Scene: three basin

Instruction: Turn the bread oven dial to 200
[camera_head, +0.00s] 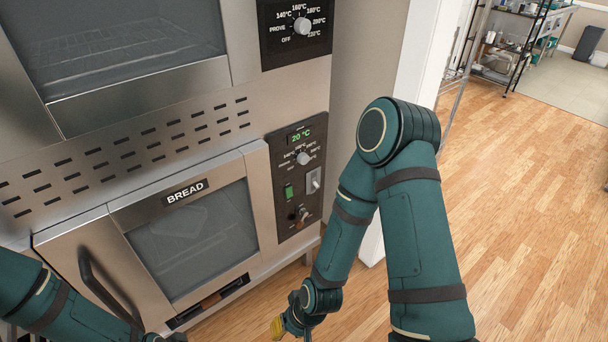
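The bread oven (88,238) stands at the left with its door, labelled BREAD, closed. Its dial (303,158) is a small light knob on the dark control panel (284,214) right of the door, ringed by small temperature marks. The dial's pointer direction is too small to read. The green display (301,135) above it reads 20 °C. My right arm reaches down in front and to the right of the panel. Its wrist end (292,323) is at the bottom edge, well below the dial, and its fingers are not clear. My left arm is at bottom left; its gripper is out of frame.
An upper oven has a similar, larger-looking dial (302,26). A green switch (289,191), a metal toggle (314,180) and a lower knob (301,214) sit below the bread dial. The door handle (104,293) sticks out. The wooden floor at right is open.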

